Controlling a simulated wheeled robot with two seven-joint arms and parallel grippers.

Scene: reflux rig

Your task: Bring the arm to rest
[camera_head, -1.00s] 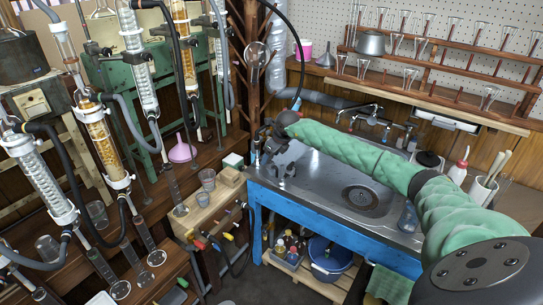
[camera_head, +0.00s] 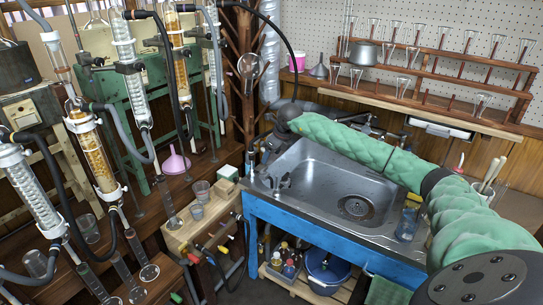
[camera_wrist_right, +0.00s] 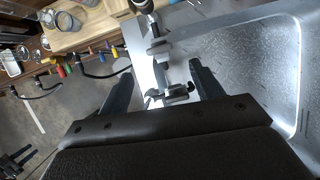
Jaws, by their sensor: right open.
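My right arm (camera_head: 355,150) in its green quilted sleeve reaches in from the right across the sink. Its gripper (camera_head: 268,148) hangs at the sink's back left corner, small and dark in the head view. In the right wrist view the gripper (camera_wrist_right: 158,88) is open, its two dark fingers apart. A metal fitting with a small clamp or valve (camera_wrist_right: 165,72) shows between and beyond the fingers; I cannot tell any contact. No held object shows. My left gripper is not seen in the head view.
The steel sink (camera_head: 315,165) lies under the arm, with taps behind it. A wooden block with coloured valves (camera_head: 205,225) and beakers stands left of the gripper. Glass columns (camera_head: 95,150) crowd the left. A glassware rack (camera_head: 440,70) is at the back.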

